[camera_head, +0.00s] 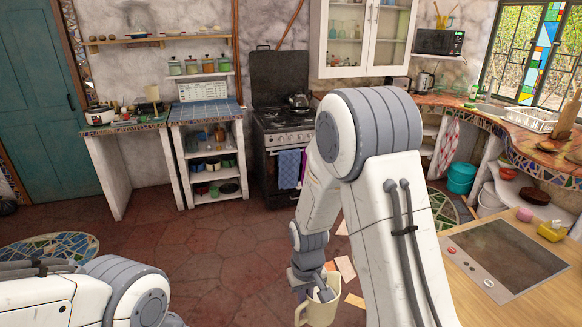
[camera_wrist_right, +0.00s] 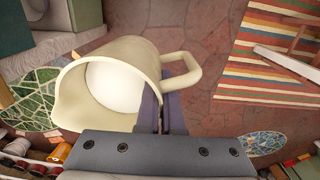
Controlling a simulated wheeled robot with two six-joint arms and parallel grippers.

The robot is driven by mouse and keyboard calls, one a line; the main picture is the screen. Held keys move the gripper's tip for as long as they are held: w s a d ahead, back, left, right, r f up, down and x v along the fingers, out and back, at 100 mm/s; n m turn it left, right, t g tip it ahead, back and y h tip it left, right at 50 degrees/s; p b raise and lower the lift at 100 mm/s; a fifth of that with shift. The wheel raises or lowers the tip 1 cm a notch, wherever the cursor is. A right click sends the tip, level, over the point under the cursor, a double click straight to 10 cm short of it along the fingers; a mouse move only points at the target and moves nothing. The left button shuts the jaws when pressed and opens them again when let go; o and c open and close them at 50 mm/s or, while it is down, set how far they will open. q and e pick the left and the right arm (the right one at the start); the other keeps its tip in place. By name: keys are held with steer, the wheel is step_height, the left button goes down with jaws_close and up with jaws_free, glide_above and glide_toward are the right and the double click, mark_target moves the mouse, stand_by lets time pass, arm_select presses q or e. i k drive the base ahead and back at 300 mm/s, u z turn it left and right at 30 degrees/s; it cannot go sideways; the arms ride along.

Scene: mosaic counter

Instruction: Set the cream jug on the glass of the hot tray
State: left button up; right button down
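The cream jug (camera_head: 319,311) is in my right gripper (camera_head: 316,290), in the air beside the wooden counter's left edge. In the right wrist view the jug (camera_wrist_right: 95,65) shows its open mouth and handle, with a pale round area inside. The right gripper (camera_wrist_right: 160,112) is shut on the jug's wall near the handle. The hot tray (camera_head: 460,246), with its dark glass plate (camera_head: 507,255) and small knobs on the frame, lies at the right, apart from the jug. The glass looks bare. My left arm shows at bottom left, but its gripper is out of view.
A pink item (camera_head: 525,214) and a yellow item (camera_head: 552,231) stand behind the hot tray on the wooden counter (camera_head: 540,308). My right arm hides the counter's left part. Papers (camera_head: 345,268) lie on the floor near the jug.

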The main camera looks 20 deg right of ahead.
mark_target(503, 258)
steer(key=z, duration=0.7)
steer(key=i, duration=1.1)
steer(key=z, duration=0.7)
